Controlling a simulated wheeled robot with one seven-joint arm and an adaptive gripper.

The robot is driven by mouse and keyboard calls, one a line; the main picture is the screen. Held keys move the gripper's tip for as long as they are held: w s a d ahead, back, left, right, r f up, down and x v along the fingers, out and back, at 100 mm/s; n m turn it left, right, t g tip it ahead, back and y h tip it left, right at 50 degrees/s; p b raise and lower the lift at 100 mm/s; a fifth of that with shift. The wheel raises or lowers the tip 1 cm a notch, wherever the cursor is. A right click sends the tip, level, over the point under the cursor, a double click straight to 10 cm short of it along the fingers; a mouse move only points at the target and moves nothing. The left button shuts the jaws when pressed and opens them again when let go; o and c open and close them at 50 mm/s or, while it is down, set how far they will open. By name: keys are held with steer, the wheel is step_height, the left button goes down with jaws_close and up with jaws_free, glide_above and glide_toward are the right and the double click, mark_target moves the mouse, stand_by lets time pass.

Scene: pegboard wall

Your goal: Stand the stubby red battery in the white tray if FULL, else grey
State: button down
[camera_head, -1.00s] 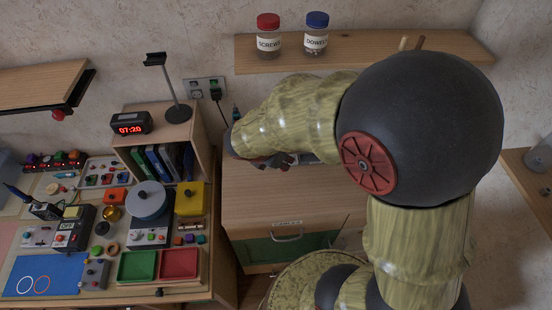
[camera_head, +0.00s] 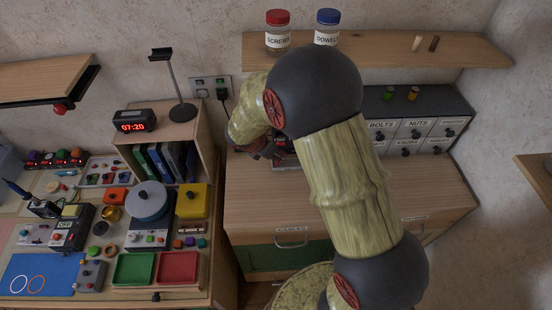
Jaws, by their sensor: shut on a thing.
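My gripper (camera_head: 266,150) is above the back of the wooden cabinet top, near the wall, partly hidden by my own arm. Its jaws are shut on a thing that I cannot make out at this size. A dark and grey device (camera_head: 285,163) sits on the cabinet top right by the gripper, partly covered by my arm. I cannot pick out the stubby red battery, a white tray or a grey tray. My arm hides part of the cabinet top.
A shelf (camera_head: 390,50) with jars is above. The left bench holds a green tray (camera_head: 134,268), a red tray (camera_head: 178,267) and other clutter.

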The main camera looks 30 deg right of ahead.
steer(key=shift+f, duration=0.7)
steer(key=shift+f, duration=0.1)
steer(key=c, duration=1.7)
jaws_free()
steer(key=shift+o, duration=0.2)
steer(key=p+v, duration=0.3)
steer(key=v, duration=0.9)
steer(key=s+r+m+y, duration=0.3)
steer(key=s+r+m, duration=0.8)
steer(key=r, duration=0.2)
steer(key=s+a+r+m+t+y, duration=0.1)
steer(key=s+a+r+m, duration=0.1)
steer(key=s+m, duration=0.3)
steer(key=s+a+r+m+t+y, duration=0.2)
steer(key=s+r+m, duration=0.3)
steer(key=s, duration=0.3)
steer(key=shift+a+m, duration=0.4)
steer(key=shift+m, duration=0.3)
